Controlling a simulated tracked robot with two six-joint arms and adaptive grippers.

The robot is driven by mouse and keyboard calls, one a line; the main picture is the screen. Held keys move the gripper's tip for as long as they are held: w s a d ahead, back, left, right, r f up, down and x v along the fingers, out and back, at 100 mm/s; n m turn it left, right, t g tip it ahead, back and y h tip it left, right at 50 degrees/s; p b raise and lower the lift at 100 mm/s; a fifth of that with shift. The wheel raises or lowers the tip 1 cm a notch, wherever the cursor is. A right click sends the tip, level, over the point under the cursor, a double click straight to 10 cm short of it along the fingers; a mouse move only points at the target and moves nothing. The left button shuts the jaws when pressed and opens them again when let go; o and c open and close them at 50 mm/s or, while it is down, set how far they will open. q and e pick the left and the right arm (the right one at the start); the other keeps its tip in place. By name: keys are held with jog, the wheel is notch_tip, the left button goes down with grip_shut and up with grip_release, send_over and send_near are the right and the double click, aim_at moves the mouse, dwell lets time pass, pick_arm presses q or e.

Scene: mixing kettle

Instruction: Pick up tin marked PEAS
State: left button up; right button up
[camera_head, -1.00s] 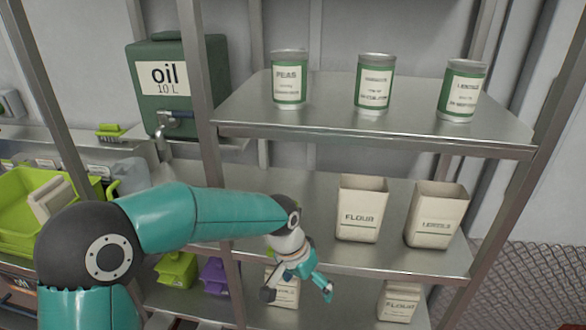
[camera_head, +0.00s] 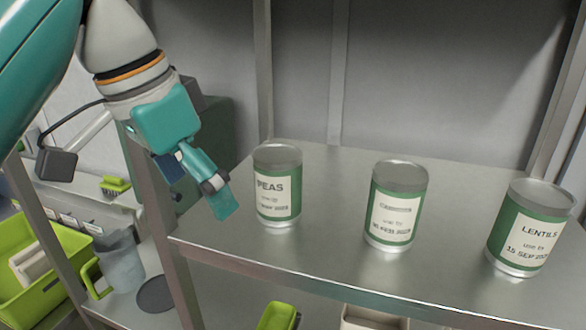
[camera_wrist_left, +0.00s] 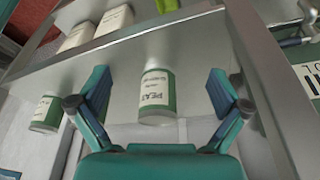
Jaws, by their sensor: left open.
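The tin marked PEAS (camera_head: 278,186) stands upright on the metal shelf, with a green and white label. It is the leftmost of three tins there. My left gripper (camera_head: 205,195) is just left of the tin, pointing down toward the shelf edge. In the left wrist view the gripper (camera_wrist_left: 160,92) is open, with its fingers apart on both sides of the PEAS tin (camera_wrist_left: 157,97). The tin lies in line with the gap, and no contact shows. My right gripper is in neither view.
A tin with a blurred label (camera_head: 395,205) and a LENTILS tin (camera_head: 530,228) stand to the right on the same shelf (camera_head: 330,260). A metal upright (camera_head: 160,225) stands near my left gripper. A lime-green bin (camera_head: 40,270) is at lower left.

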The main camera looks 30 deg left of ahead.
aim_at(271, 155)
pick_arm(q)
jog(key=w, duration=0.4)
jog(key=w+d+p, duration=0.1)
jog(key=w, duration=0.3)
jog(key=w+d+p, duration=0.1)
jog(key=w, duration=0.3)
jog(key=shift+r, duration=0.1)
jog(key=shift+x, duration=2.55)
jog(key=shift+s+a, duration=0.1)
jog(key=c, duration=1.6)
jog(key=shift+o, duration=0.2)
jog(key=shift+r, duration=0.15)
